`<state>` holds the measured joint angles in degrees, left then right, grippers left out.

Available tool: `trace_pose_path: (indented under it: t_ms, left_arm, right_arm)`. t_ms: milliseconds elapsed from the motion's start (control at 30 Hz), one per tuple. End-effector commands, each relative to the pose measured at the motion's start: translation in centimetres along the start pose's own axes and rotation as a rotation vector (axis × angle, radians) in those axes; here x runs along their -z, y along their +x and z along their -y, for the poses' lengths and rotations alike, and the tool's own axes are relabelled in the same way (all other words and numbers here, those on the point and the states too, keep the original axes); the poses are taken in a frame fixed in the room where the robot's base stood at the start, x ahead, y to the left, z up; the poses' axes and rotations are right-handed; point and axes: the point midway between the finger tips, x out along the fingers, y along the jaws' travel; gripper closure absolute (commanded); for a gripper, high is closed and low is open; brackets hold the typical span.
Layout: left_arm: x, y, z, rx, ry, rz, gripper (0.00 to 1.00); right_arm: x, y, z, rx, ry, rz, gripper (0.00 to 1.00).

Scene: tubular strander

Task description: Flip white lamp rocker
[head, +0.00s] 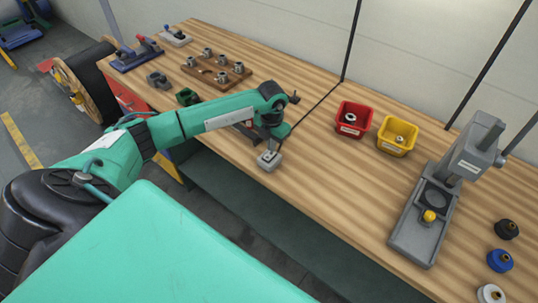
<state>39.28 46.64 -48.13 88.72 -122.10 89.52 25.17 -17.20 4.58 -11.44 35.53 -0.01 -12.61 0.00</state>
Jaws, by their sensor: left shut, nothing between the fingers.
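My left arm reaches in from the left over the wooden bench. My left gripper (271,148) points down and is shut, with nothing held. Its tips are at the top of a small light grey box (267,162) near the bench's front edge. The gripper hides part of the box top. I cannot tell whether the tips touch it, and no white lamp rocker can be made out. My right gripper is not in view.
The bench (325,175) is bare right of the box. A red bin (352,119) and yellow bin (397,138) stand behind. A grey press (435,210) stands right, beside several round knobs (499,260). A wooden fixture board (216,75) lies at the back left.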

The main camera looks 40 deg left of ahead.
Motion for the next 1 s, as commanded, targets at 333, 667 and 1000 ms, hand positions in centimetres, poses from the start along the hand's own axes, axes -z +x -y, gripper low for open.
trace_pose_path:
  t_ms: [333,667,1000]
  left_arm:
    - [0.0,0.6,0.0,0.000,0.000,0.000,1.00]
    - [0.0,1.1,0.0,0.000,0.000,0.000,1.00]
    - [0.0,1.6,0.0,0.000,0.000,0.000,1.00]
  right_arm:
    - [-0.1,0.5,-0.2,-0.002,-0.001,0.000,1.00]
    - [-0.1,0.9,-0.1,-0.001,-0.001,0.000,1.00]
    - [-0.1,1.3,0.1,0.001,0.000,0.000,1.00]
